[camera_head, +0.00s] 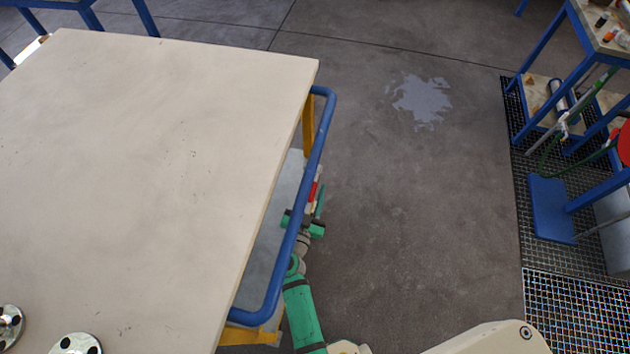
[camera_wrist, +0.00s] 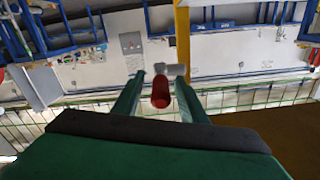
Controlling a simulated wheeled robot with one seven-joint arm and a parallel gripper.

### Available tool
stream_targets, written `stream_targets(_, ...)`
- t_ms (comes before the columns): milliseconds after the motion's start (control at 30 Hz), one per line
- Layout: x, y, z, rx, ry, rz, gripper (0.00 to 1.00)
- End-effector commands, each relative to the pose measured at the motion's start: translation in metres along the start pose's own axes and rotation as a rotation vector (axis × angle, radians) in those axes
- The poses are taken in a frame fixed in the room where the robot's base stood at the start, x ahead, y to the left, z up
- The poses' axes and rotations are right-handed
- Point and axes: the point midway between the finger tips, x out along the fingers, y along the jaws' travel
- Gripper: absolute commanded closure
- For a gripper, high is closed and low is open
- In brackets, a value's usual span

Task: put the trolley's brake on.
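The trolley (camera_head: 150,150) has a pale flat top, a blue push rail (camera_head: 322,140) and yellow uprights. A red lever with a pale end (camera_head: 314,186) shows beside the rail, low at the trolley's right side; I take it for the brake. My green gripper (camera_head: 313,204) is at this lever, partly hidden behind the rail. In the wrist view the red lever (camera_wrist: 160,94) stands between the two open fingers of my gripper (camera_wrist: 160,80), with a gap on each side. A grey-white bar (camera_wrist: 173,70) joins its far end.
Two flanged metal discs (camera_head: 76,344) lie on the trolley top's near edge. A grey lower shelf (camera_head: 270,235) sits under it. A blue-framed bench (camera_head: 575,80) and dark floor grating (camera_head: 560,300) are at the right. The floor between is clear, with a pale patch (camera_head: 421,98).

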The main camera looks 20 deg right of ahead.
Motion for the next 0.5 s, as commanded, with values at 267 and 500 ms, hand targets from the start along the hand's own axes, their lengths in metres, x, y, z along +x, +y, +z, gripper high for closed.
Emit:
stream_targets(267, 0.029, -0.001, 0.000, 0.000, 0.000, -0.001, 0.62)
stream_targets(500, 0.034, 0.000, 0.000, 0.000, 0.000, 0.000, 0.62)
